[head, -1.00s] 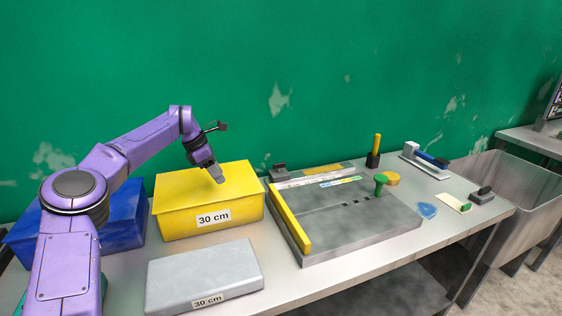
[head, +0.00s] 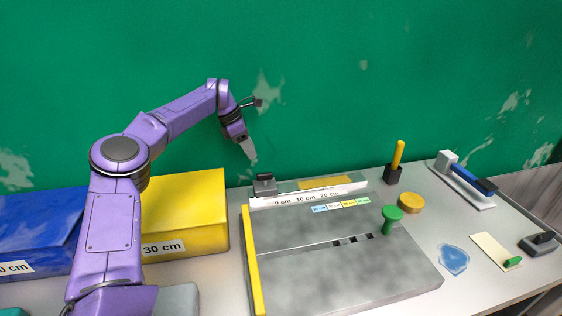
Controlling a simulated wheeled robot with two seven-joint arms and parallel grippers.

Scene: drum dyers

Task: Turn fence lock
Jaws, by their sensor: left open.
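The grey measuring board (head: 330,270) lies on the table with a yellow fence bar (head: 252,262) along its left edge. A dark block (head: 264,186) sits at the left end of the white scale strip (head: 305,195); I cannot tell whether it is the fence lock. A green knob (head: 391,217) stands upright at the board's right side, perhaps the lock. My left gripper (head: 250,152) is open and empty, pointing down above and just left of the dark block, apart from it. My right gripper is not in view.
A yellow box (head: 195,208) marked 30 cm and a blue box (head: 40,235) stand at left. A holder with a yellow handle (head: 397,155), an orange disc (head: 411,203), a blue patch (head: 453,260) and a stapler-like tool (head: 470,180) are at right. A green wall stands behind.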

